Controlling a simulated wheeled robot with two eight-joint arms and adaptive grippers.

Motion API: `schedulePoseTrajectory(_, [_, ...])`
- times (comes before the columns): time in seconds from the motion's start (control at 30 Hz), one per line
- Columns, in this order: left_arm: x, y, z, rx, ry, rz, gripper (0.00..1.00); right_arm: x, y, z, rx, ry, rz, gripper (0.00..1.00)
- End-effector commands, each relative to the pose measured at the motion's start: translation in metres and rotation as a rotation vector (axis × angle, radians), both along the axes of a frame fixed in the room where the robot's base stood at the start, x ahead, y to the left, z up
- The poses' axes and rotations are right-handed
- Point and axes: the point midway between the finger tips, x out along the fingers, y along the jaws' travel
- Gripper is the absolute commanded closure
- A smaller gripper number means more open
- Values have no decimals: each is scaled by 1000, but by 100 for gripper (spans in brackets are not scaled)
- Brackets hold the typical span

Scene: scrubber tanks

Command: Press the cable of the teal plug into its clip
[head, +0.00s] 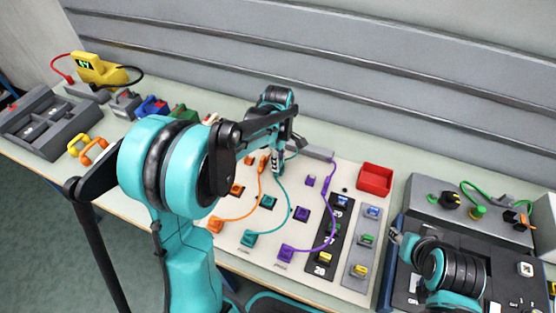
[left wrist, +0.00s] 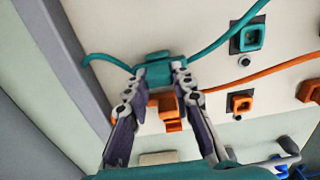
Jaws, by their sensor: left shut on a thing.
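My left gripper (head: 277,172) reaches down at the back of the pale board. In the left wrist view its two fingertips are closed on the sides of a small teal block (left wrist: 157,72). I cannot tell whether this block is a plug or a clip. The teal cable (left wrist: 222,42) leaves it on the right, and a short teal length shows on its left. In the head view the teal cable (head: 288,208) curves forward to a teal block (head: 249,239) near the board's front edge. My right gripper (head: 395,236) is at the right; its jaws are unclear.
An orange slotted block (left wrist: 166,108) lies close by, between the fingers in the picture. Orange and purple (head: 301,213) sockets share the board. A red tray (head: 375,178) stands at the right. A grey bar (head: 316,152) lies behind my left gripper.

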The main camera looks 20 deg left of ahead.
Motion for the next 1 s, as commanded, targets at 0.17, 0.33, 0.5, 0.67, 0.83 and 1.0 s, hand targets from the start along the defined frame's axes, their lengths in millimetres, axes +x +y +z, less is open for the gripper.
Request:
schedulePoseTrajectory(0.17, [0,0,-7,0,0,0,96,0,0,-5,0,0,0,60])
schedulePoseTrajectory(0.33, [0,0,-12,0,0,0,96,0,0,-9,0,0,0,60])
schedulePoseTrajectory(0.5, [-1,0,-13,-1,2,0,52,0,0,-9,0,0,0,60])
schedulePoseTrajectory(0.67, [-1,0,-13,0,1,0,52,0,0,-9,0,0,0,60])
schedulePoseTrajectory(0.83, [0,0,-12,0,0,0,52,0,0,-9,0,0,0,60])
schedulePoseTrajectory(1.0, [0,0,-12,0,0,0,29,0,0,-9,0,0,0,60])
